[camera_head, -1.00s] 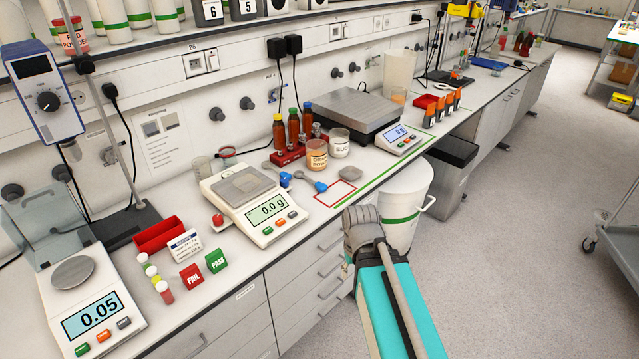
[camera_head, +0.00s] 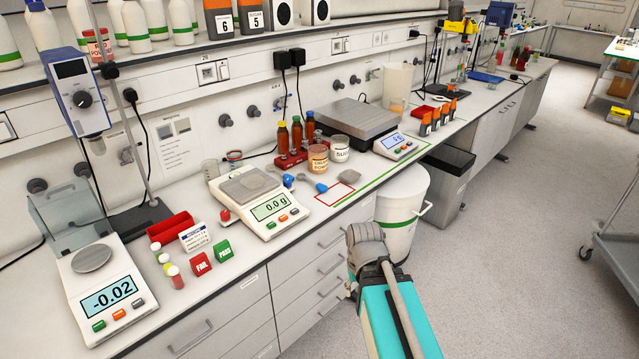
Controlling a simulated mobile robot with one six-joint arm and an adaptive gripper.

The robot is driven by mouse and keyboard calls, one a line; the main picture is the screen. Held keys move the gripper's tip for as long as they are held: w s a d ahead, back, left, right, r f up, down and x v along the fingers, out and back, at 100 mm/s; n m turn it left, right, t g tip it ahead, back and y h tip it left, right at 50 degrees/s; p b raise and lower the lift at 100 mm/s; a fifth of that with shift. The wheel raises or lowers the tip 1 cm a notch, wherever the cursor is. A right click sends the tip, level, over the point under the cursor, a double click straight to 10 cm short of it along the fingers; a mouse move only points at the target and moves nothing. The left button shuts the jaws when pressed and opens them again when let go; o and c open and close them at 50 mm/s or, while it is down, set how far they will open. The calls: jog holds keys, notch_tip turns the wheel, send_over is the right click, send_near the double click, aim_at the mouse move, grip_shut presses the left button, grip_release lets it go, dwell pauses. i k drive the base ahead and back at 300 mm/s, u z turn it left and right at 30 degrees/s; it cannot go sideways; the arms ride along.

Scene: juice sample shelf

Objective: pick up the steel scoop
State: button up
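Two small scoop-like tools with blue parts lie on the bench between the front balance and the red-outlined square. One has its blue part (camera_head: 288,180) close to the balance. The other has its blue part (camera_head: 321,187) nearer the red square, with a grey rounded piece (camera_head: 347,175) to its right. They are too small to tell which one is the steel scoop. My teal arm with a grey joint at its end reaches up from the bottom, in front of the drawers and the white bin. The fingers of my gripper do not show.
A balance reading 0.0 g (camera_head: 268,207) stands left of the tools. Jars (camera_head: 318,159) and brown bottles (camera_head: 297,133) in a red rack stand behind them. A large scale (camera_head: 352,119) is further back. A white bin (camera_head: 402,205) stands below the bench edge.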

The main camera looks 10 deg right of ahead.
aim_at(322, 189)
jog(key=u, duration=0.15)
jog(key=i, duration=0.9)
jog(key=z, duration=0.1)
